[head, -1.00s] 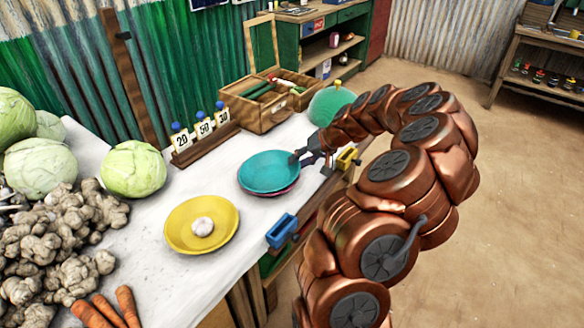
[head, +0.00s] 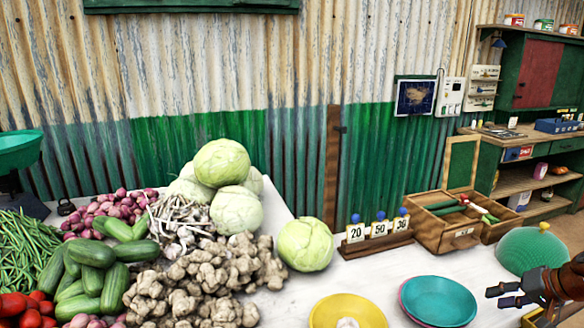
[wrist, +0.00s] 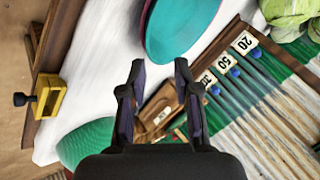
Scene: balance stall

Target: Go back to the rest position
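My gripper (head: 512,294) is at the lower right of the head view, to the right of the teal plate. In the wrist view my gripper (wrist: 160,85) has its two fingers apart with nothing between them. The teal plate (head: 438,300) lies on the white counter over a pink one, whose rim shows at its left edge. The teal plate also shows at the top of the wrist view (wrist: 185,30). The yellow plate (head: 330,312) holds a garlic bulb (head: 347,323) and is cut by the bottom edge of the head view.
A green dome (head: 530,252) stands near my gripper. Behind it are an open wooden box (head: 440,232) and a rack of number tags (head: 378,244). Vegetables, including a lone cabbage (head: 305,244), fill the counter's left. A yellow clamp (wrist: 49,97) sits at the counter edge.

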